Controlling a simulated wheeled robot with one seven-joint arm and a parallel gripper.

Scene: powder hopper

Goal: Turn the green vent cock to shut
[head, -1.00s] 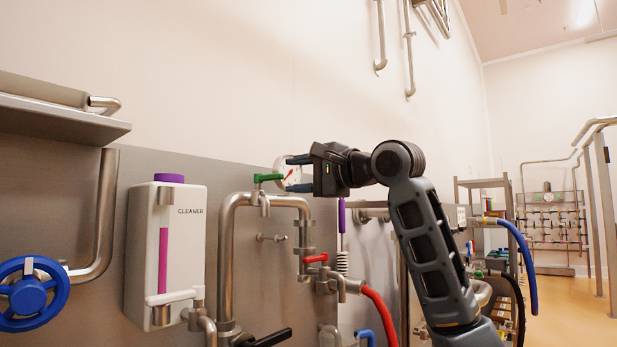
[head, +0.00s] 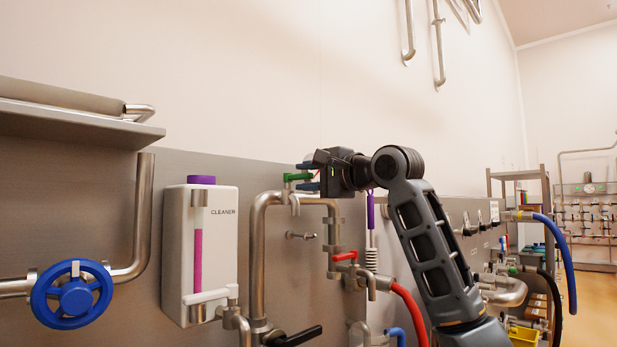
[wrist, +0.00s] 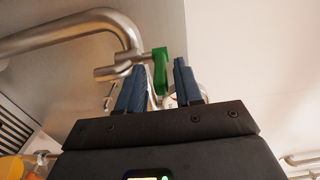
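The green vent cock (head: 297,177) sits on top of the bent steel pipe, its lever pointing right in the head view. In the wrist view the green lever (wrist: 160,70) shows between the two blue fingers, nearer the left one. My gripper (head: 306,176) is level with the lever, one finger above it and one below in the head view. In the wrist view the fingers (wrist: 157,85) are apart, with a gap on the right side of the lever. I cannot tell whether the left finger touches it.
A red-handled cock (head: 345,256) with a red hose is below. The white cleaner dispenser (head: 208,250) and a blue handwheel (head: 72,294) are to the left. A black lever (head: 295,336) sticks out low down.

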